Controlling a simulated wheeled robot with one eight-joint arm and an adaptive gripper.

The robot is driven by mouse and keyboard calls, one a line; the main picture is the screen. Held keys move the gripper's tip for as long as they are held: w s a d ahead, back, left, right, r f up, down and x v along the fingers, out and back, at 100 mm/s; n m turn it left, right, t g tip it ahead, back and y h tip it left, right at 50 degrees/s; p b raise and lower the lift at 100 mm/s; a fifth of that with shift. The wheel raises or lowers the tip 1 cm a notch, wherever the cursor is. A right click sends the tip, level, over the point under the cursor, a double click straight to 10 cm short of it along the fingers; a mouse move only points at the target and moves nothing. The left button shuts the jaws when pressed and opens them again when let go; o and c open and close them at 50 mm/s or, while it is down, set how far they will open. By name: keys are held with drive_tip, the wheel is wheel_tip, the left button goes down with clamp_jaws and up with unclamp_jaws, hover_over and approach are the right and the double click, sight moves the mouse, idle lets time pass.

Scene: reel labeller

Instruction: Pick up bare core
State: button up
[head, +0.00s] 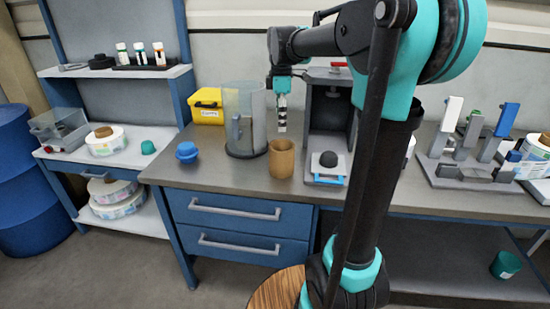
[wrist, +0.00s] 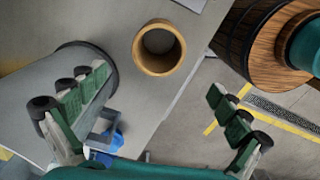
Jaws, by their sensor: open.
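The bare core (head: 281,158) is a brown, hollow cylinder standing upright on the grey worktop near its front edge. In the wrist view I look down on the core's open ring (wrist: 159,47), and its inside looks empty. My gripper (head: 282,112) points down above the core in the head view, apart from it. In the wrist view my gripper (wrist: 160,112) has its fingers spread wide with nothing between them. The core lies ahead of the fingertips, roughly centred between them.
A clear jug-like container (head: 244,120) stands close left of the core. A grey press-like machine (head: 329,130) stands close right. A blue knob-shaped object (head: 187,152) and a yellow box (head: 207,106) are farther left. The worktop's front edge is near the core.

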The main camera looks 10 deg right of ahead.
sight(281, 144)
wheel_tip(281, 144, down, 9)
drive_tip(key=shift+d+r, duration=0.1)
drive_tip(key=shift+w+d+f, duration=0.15)
drive_tip(key=shift+f, duration=2.5)
drive_tip(key=shift+c, duration=0.6)
drive_tip(key=c, duration=1.1)
drive_tip(key=shift+r, duration=0.1)
